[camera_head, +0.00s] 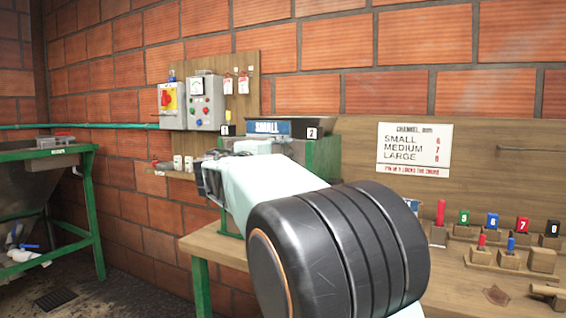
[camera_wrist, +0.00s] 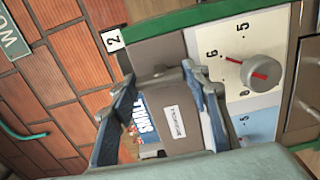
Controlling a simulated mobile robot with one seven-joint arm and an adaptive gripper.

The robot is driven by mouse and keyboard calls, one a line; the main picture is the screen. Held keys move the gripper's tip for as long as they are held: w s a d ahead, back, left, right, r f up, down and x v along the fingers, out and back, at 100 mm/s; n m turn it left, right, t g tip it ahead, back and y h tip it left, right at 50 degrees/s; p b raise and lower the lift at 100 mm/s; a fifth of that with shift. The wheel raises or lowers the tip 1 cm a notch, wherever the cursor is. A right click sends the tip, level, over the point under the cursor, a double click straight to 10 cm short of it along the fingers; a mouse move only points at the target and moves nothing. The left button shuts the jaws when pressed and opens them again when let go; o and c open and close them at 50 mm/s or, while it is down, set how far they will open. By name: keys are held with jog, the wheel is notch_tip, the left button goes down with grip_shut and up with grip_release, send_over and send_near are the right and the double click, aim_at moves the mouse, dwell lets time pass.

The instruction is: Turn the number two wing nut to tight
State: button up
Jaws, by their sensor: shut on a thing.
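My gripper (camera_wrist: 160,76) has its two fingers on either side of a taupe piece (camera_wrist: 158,84) below the number 2 tag (camera_wrist: 112,40) in the wrist view. It looks shut on this piece, which I take to be the number two wing nut; its wing shape is not clear. In the head view my gripper (camera_head: 207,178) is at the front of the green-framed machine (camera_head: 322,158), and my arm hides the wing nut. The number 2 tag (camera_head: 311,133) shows at the right end of the SMALL sign (camera_head: 264,127).
A dial (camera_wrist: 262,72) with a red pointer is close to the right of the fingers. A wooden bench (camera_head: 215,246) carries several numbered blocks (camera_head: 493,221) at the right. A control panel (camera_head: 205,100) is on the wall, and a green-framed hopper (camera_head: 90,200) stands left.

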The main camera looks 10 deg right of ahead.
dwell(0.3)
jog(key=o, duration=1.2)
jog(key=shift+c, duration=0.2)
jog(key=v, duration=1.2)
